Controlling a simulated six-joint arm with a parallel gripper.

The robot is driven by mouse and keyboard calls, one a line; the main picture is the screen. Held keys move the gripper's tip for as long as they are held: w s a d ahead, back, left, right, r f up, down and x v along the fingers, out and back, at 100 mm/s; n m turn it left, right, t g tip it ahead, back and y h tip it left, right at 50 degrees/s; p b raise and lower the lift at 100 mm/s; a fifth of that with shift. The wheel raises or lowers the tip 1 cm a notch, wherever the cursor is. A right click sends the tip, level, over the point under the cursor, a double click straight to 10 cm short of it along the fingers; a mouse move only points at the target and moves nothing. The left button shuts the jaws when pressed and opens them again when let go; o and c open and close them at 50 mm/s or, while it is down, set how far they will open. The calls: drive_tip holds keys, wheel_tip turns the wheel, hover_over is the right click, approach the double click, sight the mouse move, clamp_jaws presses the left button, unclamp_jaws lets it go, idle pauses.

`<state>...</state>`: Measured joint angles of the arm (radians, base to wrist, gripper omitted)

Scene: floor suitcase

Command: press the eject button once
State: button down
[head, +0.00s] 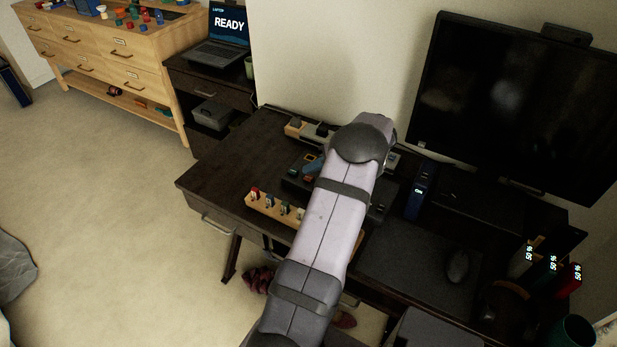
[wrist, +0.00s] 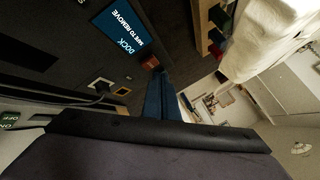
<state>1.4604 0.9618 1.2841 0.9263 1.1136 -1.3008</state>
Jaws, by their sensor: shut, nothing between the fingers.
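The dock is a dark box (head: 297,184) on the desk, partly covered by my arm in the head view. In the wrist view its lit screen (wrist: 122,28) reads DOCK and SAFE TO REMOVE. My gripper (wrist: 154,74) shows as blue fingers, shut and empty, with their ends low over the dock, to the right of the screen. A small reddish-brown patch (wrist: 150,62) is at the finger ends. I cannot tell whether it is the eject button or part of the fingers, nor whether there is contact. The head view shows only a little of the fingers.
A plug with a black cable (wrist: 101,86) and an amber-edged square (wrist: 122,91) are near the fingers. A wooden holder with several small sticks (head: 276,207) stands in front of the dock. A monitor (head: 520,95) and a mouse (head: 457,266) are to the right. The desk's left end is clear.

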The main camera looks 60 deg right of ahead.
wheel_tip(320, 180, up, 5)
drive_tip(key=shift+p, duration=0.85)
idle(0.3)
